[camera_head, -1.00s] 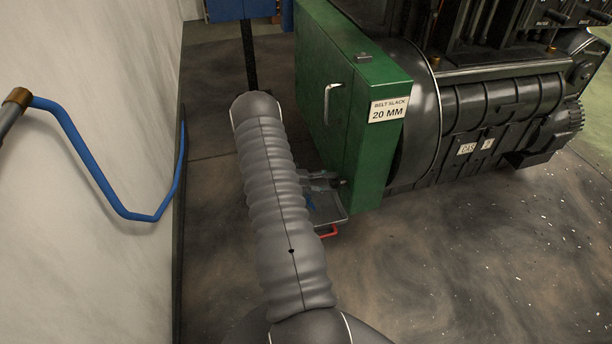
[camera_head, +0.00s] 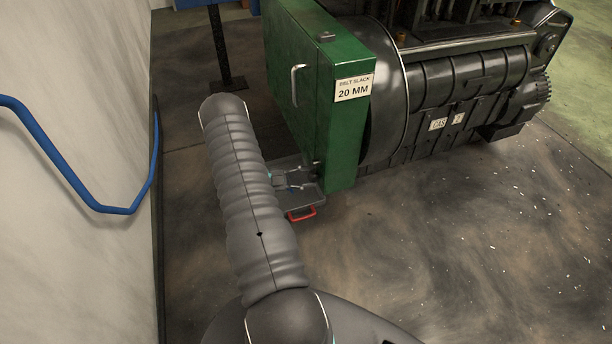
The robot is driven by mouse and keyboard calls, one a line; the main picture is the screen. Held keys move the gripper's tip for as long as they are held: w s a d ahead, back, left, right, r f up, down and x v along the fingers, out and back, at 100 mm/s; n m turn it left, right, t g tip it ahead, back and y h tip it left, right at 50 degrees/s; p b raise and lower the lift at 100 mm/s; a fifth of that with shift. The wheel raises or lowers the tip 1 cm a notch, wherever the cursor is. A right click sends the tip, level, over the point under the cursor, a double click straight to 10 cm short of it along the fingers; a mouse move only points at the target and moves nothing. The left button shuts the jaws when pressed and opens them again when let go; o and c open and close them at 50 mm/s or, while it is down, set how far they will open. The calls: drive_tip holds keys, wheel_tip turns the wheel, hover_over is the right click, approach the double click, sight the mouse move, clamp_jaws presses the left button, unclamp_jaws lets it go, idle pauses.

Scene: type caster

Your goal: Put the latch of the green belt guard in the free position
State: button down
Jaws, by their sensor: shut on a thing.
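The green belt guard (camera_head: 345,135) stands upright at the end of the dark engine, with a "BELT SLACK 20 MM" label on its narrow face and a pale handle on its broad side. My gripper (camera_head: 292,180) shows only in part, small and grey, right of my ribbed arm and beside the guard's lower left. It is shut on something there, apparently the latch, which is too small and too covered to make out. The latch's position cannot be read. My arm hides much of the area left of the guard's bottom.
A grey tray-like thing (camera_head: 312,201) with a red handle (camera_head: 301,214) lies low by the guard. A pale wall with a blue pipe (camera_head: 70,175) runs along the left. A blue-topped stand (camera_head: 219,45) is behind. The floor (camera_head: 450,240) at right is open.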

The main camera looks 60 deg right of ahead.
drive_tip(key=shift+s, duration=0.1)
idle(0.3)
drive_tip(key=c, duration=0.6)
unclamp_jaws()
drive_tip(key=shift+c, duration=0.2)
drive_tip(key=v, duration=1.2)
